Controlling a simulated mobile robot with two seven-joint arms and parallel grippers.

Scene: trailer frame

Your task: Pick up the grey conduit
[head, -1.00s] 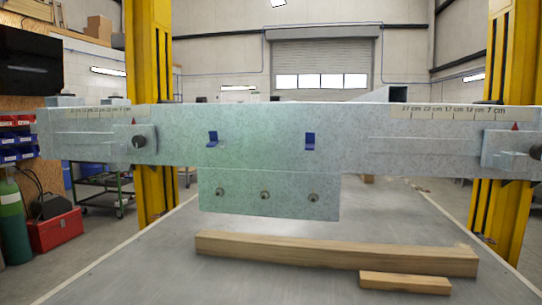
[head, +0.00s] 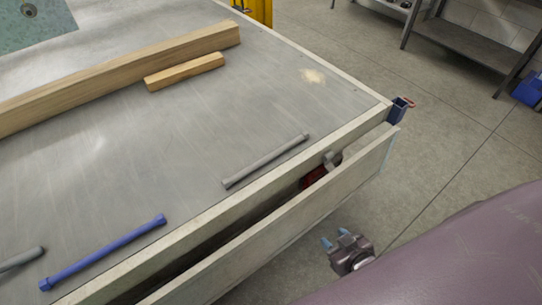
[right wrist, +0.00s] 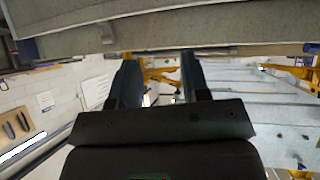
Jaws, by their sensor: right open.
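A slim grey conduit (head: 265,161) with slightly thicker ends lies on the grey trailer bed (head: 160,150), near its front edge in the head view. My right gripper (head: 334,237) is open and empty. It hangs outside the bed, below and to the right of the conduit, beyond the front side board. In the right wrist view my two dark fingers (right wrist: 158,62) stand apart with nothing between them, and no conduit can be made out there. My left gripper is out of view.
A blue bar (head: 103,252) lies on the bed, and a grey round-ended piece (head: 20,258) is cut off at the left edge. A long timber (head: 120,75) and a short block (head: 185,72) lie farther back. The side board (head: 290,215) stands between gripper and bed.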

